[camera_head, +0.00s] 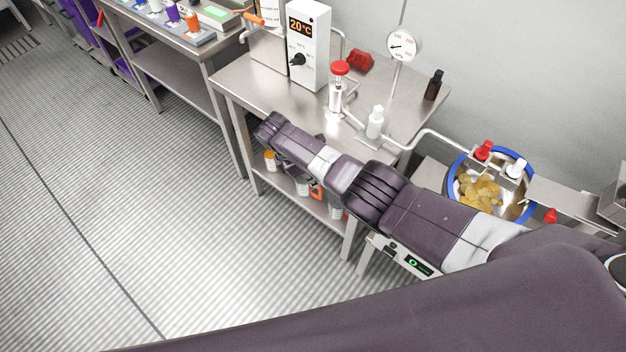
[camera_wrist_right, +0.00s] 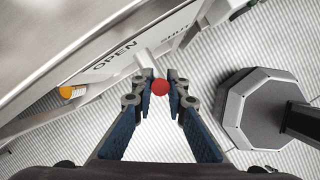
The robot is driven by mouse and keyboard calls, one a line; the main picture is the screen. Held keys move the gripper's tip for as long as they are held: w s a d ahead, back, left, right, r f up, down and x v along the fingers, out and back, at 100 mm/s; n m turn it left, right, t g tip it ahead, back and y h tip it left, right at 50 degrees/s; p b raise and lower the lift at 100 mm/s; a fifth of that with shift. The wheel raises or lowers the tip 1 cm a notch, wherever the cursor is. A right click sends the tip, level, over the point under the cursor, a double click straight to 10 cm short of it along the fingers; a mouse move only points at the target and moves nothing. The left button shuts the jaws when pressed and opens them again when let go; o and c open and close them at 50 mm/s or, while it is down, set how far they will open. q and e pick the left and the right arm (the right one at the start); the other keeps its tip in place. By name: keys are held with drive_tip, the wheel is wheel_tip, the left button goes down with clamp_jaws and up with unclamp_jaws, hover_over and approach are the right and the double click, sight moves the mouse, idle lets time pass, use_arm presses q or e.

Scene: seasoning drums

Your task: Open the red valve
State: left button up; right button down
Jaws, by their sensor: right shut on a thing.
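In the right wrist view, a round red knob (camera_wrist_right: 160,87) sits between the fingertips of my right gripper (camera_wrist_right: 161,82), which is shut on it. The knob is by a metal edge with the words OPEN and SHUT (camera_wrist_right: 116,55); a pale bar meets the edge between the two words. In the head view my right arm reaches from the right across the front of the steel table (camera_head: 240,88). There the arm hides most of the gripper and the knob it holds. My left gripper is not in view.
On the table stand a 20°C control box (camera_head: 309,45), a red-topped fitting (camera_head: 340,69), a gauge (camera_head: 403,45) and a dark bottle (camera_head: 433,85). A blue-rimmed drum (camera_head: 452,166) with yellow pieces stands to the right. The floor at left is clear.

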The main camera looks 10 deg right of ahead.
idle(0.4)
drive_tip(key=c, duration=1.9)
unclamp_jaws()
drive_tip(key=shift+f, duration=0.1)
drive_tip(key=v, duration=1.2)
